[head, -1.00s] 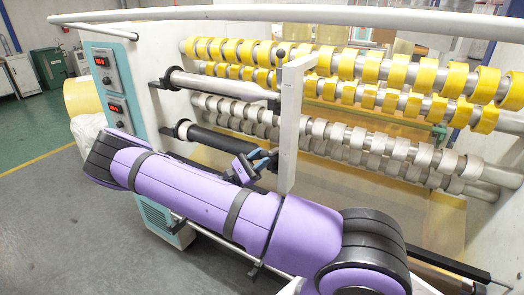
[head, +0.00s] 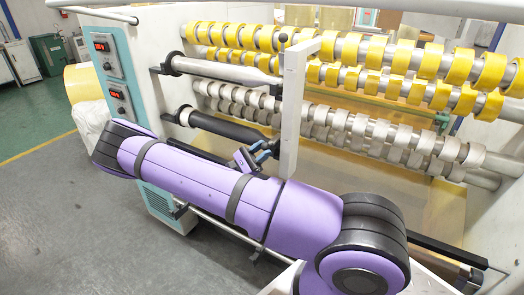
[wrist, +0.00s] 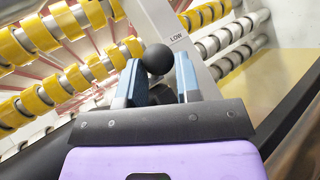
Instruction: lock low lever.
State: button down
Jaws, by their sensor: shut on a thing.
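The low lever's black ball knob (wrist: 158,59) shows in the wrist view, in front of the white post (wrist: 163,22) marked LOW. My gripper (wrist: 160,78) has a blue finger on each side of the knob and is shut on it. In the head view my gripper (head: 262,152) is at the end of the dark lower roller (head: 225,128), just left of the white post (head: 292,110). The knob and the lever's shaft are hard to make out there. The upper lever's black knob (head: 283,38) stands above, near the end of the upper grey roller (head: 222,70).
Rows of yellow tape rolls (head: 370,85) and white rolls (head: 355,127) run behind the post to the right. A control panel (head: 110,75) with two red displays is at the left. Open grey floor (head: 70,220) lies to the lower left.

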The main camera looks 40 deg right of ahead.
jog(key=c, duration=1.1)
grip_release()
jog(key=shift+d, duration=0.1)
jog(key=v, duration=1.1)
jog(key=shift+s, duration=0.1)
